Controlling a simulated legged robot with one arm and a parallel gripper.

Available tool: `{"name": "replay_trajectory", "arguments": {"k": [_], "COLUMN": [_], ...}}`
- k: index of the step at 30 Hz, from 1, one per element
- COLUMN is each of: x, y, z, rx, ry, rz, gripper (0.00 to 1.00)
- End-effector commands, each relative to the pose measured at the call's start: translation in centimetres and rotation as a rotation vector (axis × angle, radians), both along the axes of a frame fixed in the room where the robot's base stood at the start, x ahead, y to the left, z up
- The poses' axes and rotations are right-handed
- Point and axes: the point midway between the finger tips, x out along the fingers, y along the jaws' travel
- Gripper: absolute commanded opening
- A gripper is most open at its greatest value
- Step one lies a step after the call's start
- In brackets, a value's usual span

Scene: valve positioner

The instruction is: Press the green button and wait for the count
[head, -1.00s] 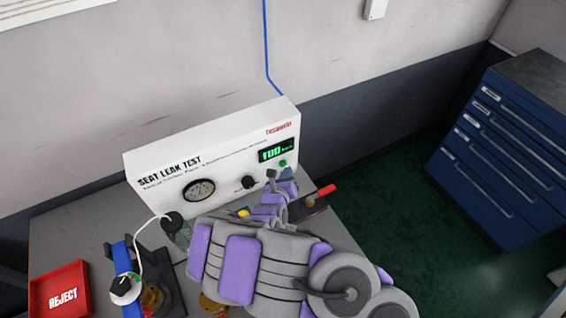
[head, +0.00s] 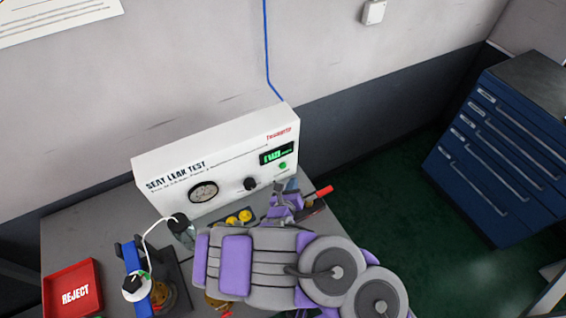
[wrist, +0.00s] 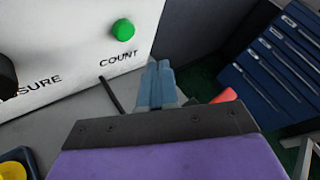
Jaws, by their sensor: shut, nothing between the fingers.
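The white seat leak test box (head: 225,150) stands on the bench against the wall. Its green button (head: 283,166) sits at the right of its front face, below a lit green display (head: 277,153) whose digits I cannot read clearly. In the wrist view the green button (wrist: 123,29) is above the label COUNT. My gripper (wrist: 158,68) is shut and empty, with its fingertips below and right of the button and apart from it. In the head view my gripper (head: 293,185) is in front of the box's lower right corner, partly hidden by my arm.
A black knob (head: 250,184) and round gauge (head: 203,192) are on the box. Yellow-topped parts (head: 238,217) lie in front. A red-handled tool (head: 322,192) is right of my gripper. A red REJECT tray (head: 72,291) and a blue clamp fixture (head: 138,280) are at left. A blue drawer cabinet (head: 500,150) stands right.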

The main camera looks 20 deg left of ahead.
Motion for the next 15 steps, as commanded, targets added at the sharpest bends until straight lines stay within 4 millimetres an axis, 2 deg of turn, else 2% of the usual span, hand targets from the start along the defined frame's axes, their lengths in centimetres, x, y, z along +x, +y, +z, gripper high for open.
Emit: {"name": "replay_trajectory", "arguments": {"k": [6,15], "x": [-0.87,-0.91], "y": [-0.97,-1.04], "z": [0.05,-0.09], "rx": [-0.003,0.0], "ry": [0.005,0.003], "rz": [0.0,0.0], "gripper": [0.0,0.0]}}
